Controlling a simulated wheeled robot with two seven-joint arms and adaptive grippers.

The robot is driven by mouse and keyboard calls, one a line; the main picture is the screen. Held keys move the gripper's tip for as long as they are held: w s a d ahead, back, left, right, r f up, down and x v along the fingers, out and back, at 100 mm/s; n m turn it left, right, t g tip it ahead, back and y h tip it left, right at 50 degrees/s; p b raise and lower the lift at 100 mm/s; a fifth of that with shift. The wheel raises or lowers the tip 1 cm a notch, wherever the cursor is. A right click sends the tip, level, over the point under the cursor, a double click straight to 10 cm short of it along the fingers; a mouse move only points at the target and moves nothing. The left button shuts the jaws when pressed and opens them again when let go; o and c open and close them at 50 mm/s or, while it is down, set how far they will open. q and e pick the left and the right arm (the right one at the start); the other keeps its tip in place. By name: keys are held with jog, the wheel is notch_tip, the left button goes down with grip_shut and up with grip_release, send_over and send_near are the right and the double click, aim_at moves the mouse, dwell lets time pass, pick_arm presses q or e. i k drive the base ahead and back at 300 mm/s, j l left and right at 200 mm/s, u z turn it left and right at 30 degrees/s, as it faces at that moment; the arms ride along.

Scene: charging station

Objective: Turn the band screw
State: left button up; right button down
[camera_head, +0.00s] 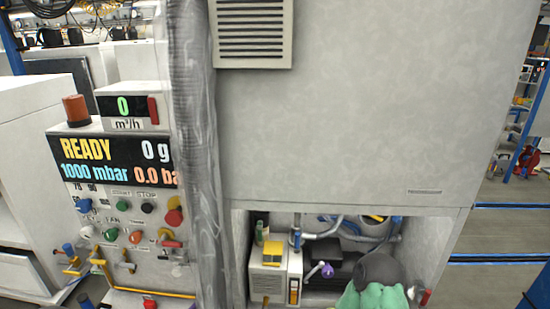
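I cannot make out with certainty which part is the band screw. In the open lower compartment of the large grey cabinet, a small metal handle with a purple knob (327,271) sticks out in front of a black block (345,252). Grey pipes (325,233) run behind it, and a metal cylinder (374,226) with a yellow rim sits at the upper right. A dark rounded part (380,268) and a light green, cloth-like thing (372,297) cover the lower right of the compartment. Neither of my grippers shows in the head view.
The large grey cabinet (340,110) fills the middle. At the left stands a control panel with a READY display (115,162), several coloured knobs and yellow pipes. A wrinkled grey duct (196,150) runs down between them. Open floor (495,230) shows at the right.

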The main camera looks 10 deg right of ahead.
aim_at(398, 220)
jog(key=z, duration=1.2)
